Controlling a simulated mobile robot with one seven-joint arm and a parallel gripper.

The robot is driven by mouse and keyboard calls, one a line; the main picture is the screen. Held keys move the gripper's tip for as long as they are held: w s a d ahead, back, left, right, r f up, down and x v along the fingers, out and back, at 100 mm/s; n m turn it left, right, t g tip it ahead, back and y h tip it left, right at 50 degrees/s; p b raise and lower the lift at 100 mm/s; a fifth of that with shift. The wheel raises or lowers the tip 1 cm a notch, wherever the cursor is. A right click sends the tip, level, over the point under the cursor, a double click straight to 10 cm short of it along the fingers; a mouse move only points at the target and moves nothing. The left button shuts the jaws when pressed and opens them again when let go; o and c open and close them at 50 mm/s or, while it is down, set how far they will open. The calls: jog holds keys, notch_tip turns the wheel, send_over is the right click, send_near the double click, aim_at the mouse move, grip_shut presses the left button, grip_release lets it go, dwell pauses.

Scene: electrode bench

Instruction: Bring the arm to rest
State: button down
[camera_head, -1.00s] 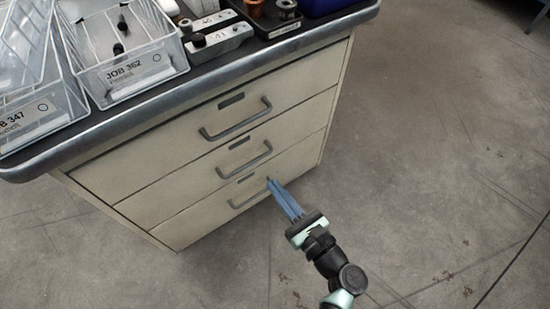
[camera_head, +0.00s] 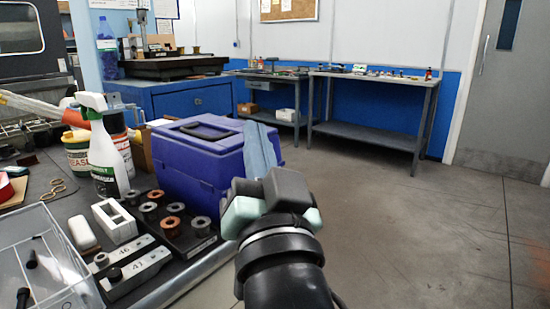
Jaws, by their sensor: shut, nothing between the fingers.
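My gripper (camera_head: 259,150) stands in the lower middle of the view, seen from behind, with its blue fingers pointing up and away. The fingers are together and nothing is held between them. They appear in front of the right end of a blue-purple case (camera_head: 200,165) on the bench. Whether they touch the case cannot be told. My dark arm comes up from the bottom edge.
On the bench (camera_head: 205,262), a black tray (camera_head: 196,241) holds several metal and copper rings beside a spray bottle (camera_head: 104,160) and a clear bin (camera_head: 50,255). Grey tables (camera_head: 375,85) stand along the far wall. Open floor (camera_head: 430,230) lies to the right.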

jog(key=s+d+r+n+t+h+p, duration=0.2)
jog(key=s+r+n+t+h, duration=0.3)
jog(key=s+r, duration=0.95)
notch_tip(320, 180, up, 37)
jog(key=w+m+p, duration=0.2)
jog(key=w+p, duration=0.1)
jog(key=p, duration=3.3)
jog(key=shift+r+y, duration=0.15)
jog(key=shift+y, duration=0.25)
